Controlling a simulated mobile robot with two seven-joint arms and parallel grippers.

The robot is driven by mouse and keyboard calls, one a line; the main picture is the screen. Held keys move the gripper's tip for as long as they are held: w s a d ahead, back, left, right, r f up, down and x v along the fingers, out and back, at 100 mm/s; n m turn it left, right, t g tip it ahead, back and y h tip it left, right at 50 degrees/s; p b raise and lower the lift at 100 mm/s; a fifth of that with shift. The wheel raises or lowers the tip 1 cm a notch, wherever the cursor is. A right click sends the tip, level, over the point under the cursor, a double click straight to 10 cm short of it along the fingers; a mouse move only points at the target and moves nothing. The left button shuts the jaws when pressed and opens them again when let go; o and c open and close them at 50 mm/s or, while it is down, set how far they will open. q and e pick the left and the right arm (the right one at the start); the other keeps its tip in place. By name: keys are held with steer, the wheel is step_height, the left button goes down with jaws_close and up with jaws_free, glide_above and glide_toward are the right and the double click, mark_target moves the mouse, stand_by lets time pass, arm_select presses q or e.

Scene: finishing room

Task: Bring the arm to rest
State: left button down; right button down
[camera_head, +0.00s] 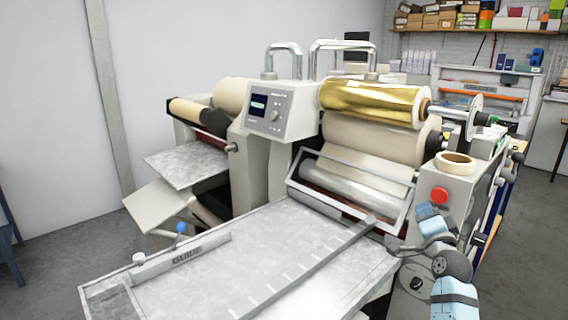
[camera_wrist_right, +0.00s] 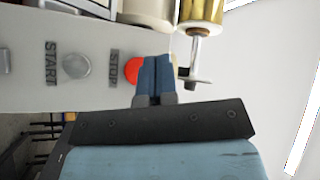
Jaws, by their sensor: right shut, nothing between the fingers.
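My right gripper (camera_head: 428,211) is in front of the laminating machine's right end, just below the red stop button (camera_head: 440,194). In the right wrist view its two blue fingers (camera_wrist_right: 155,72) are pressed together with nothing between them. They overlap the right edge of the red button (camera_wrist_right: 132,70) beside the STOP label. I cannot tell whether they touch the panel. My left gripper is not in view.
The machine's flat feed table (camera_head: 290,250) lies left of my arm, with a guide (camera_head: 200,252) on it. A gold foil roll (camera_head: 370,101) is above. A tape roll (camera_head: 456,163) sits on the right housing. A grey START button (camera_wrist_right: 75,66) is near STOP. Floor (camera_head: 535,230) is clear at right.

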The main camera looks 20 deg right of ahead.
steer(key=s+a+f+n+g+y+p, duration=0.1)
steer(key=s+a+f+n+g+y, duration=0.15)
steer(key=s+a+f+n, duration=0.4)
steer(key=s+a+f+n+g+y+p, duration=0.1)
steer(key=s+a+f+n+y+p, duration=0.2)
steer(key=a+f, duration=0.65)
steer(key=s+a+f+n+g+y, duration=0.2)
steer(key=s+a+f+n, duration=0.35)
steer(key=f, duration=0.45)
steer(key=s+a+f+n+g+y+p, duration=0.1)
steer(key=s+a+f+n+g+y, duration=0.1)
steer(key=s+a+f, duration=0.4)
steer(key=s+a+n+g, duration=0.1)
steer(key=s+a, duration=0.2)
steer(key=s, duration=0.4)
steer(key=shift+f, duration=0.15)
steer(key=shift+s, duration=0.2)
